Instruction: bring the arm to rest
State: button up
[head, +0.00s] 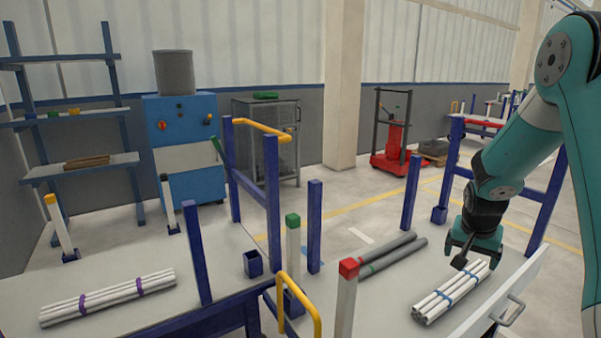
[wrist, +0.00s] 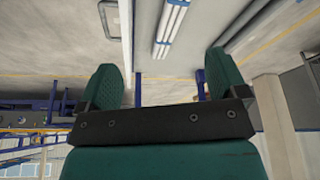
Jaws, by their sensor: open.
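My gripper (head: 468,262) is open at the end of my green arm, at the right in the head view. It is above or beside a bundle of white pipes (head: 448,294) with blue bands, which lies on the right table top. In the wrist view, the two green fingers (wrist: 158,88) stand wide apart with nothing between them. The white bundle also shows in the wrist view (wrist: 170,28), beyond the fingers. Whether a finger touches the bundle cannot be told.
Two grey pipes (head: 385,257) lie left of the white bundle. Blue posts (head: 411,190) and a red-capped white post (head: 347,300) stand around the table. Another white bundle with purple bands (head: 108,298) lies on the left table. A yellow rail (head: 300,305) is at the front.

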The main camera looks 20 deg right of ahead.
jog(key=s+a+r+n+y, duration=0.15)
jog(key=a+r+n, duration=0.3)
jog(key=a, duration=0.85)
jog(key=s+a+n+g+y+b, duration=0.1)
jog(key=s+a+n+y+b, duration=0.2)
jog(key=s+a+n+b, duration=0.6)
jog(key=s+a+n+g+y+b, duration=0.1)
jog(key=s+a+n+y, duration=0.25)
jog(key=s+a, duration=1.1)
jog(key=w+a+r+p, duration=0.1)
jog(key=r+p, duration=1.3)
jog(key=w+a+r+p, duration=0.2)
jog(key=r+p, duration=1.2)
jog(key=shift+w+r+h, duration=0.15)
jog(key=shift+r+h, duration=0.15)
jog(key=shift+r, duration=0.05)
